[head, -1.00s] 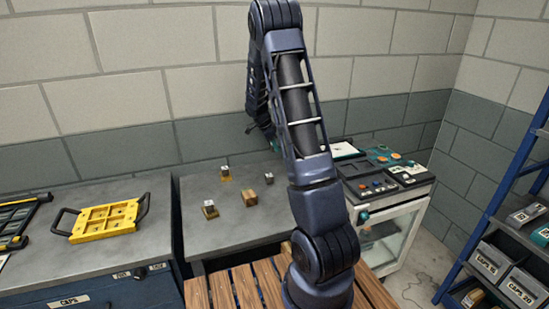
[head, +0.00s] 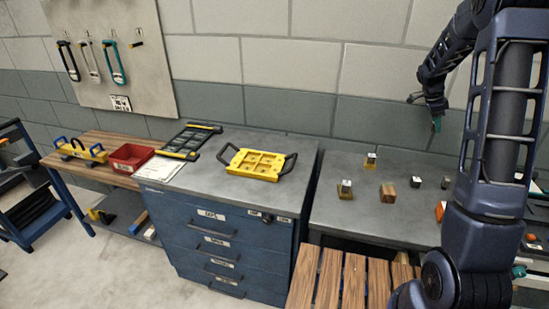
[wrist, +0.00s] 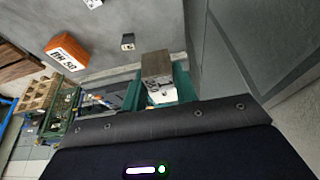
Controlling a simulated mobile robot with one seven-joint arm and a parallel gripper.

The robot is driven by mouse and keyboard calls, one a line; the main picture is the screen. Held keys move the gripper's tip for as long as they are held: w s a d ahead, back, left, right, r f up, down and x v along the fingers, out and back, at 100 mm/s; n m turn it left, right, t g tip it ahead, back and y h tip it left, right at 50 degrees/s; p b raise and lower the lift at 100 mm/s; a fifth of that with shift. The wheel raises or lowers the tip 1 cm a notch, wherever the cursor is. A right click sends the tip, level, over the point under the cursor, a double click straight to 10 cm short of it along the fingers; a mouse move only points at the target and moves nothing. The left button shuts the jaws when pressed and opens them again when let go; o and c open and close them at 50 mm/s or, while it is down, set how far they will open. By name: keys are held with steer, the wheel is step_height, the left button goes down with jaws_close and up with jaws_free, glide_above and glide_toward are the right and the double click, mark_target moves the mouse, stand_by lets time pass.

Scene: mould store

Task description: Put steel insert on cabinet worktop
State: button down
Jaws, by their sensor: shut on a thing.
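My gripper (wrist: 159,88) has teal fingers shut on a grey-brown metal-looking block, which I take to be the steel insert (wrist: 156,64). Its lower part, between the fingers, shows a pale marked face. In the head view my gripper (head: 437,118) hangs above the back of the grey bench, near the wall; the insert cannot be made out there. The cabinet worktop (head: 222,190) is the grey top of the blue drawer cabinet, left of the bench. A yellow handled tray (head: 258,165), a dark green-and-yellow frame (head: 192,141) and a paper sheet (head: 160,168) lie on it.
A slatted wooden surface (head: 330,280) is in front. The worktop's front and right parts have bare room.

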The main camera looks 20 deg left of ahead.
steer(key=w+a+r+n+t, duration=0.1)
steer(key=w+a+n, duration=0.15)
steer(key=a, duration=0.65)
steer(key=w+a+n+t, duration=0.1)
steer(key=w+a+n, duration=0.15)
steer(key=a, duration=0.65)
step_height(320, 180, up, 2)
steer(key=n+t+y, duration=0.3)
steer(key=n+y, duration=0.1)
steer(key=n, duration=0.9)
glide_above(279, 149)
steer(key=s, duration=0.1)
step_height(279, 149, down, 19)
steer(key=shift+s, duration=0.1)
steer(key=shift+f, duration=0.1)
steer(key=c, duration=1.3)
jaws_free()
steer(key=shift+o, duration=1.1)
